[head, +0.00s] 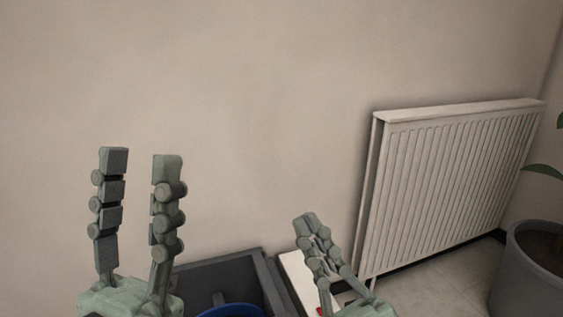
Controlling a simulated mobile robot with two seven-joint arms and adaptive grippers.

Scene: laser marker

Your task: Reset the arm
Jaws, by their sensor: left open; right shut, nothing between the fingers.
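My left gripper (140,160) points upward at the lower left of the head view. Its two fingers stand well apart, and nothing shows between them. My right gripper (306,217) is to the right of it and lower, tilted up and to the left. Its fingers are closed together at the tips, with nothing held. The lower parts of both arms are cut off by the bottom edge of the picture. No laser marker can be made out.
A dark grey box or machine (262,268) with a blue round part (232,310) is partly visible between my grippers. A white surface (297,270) is beside it. A radiator (450,180) and a grey plant pot (528,275) are at right. The wall behind is bare.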

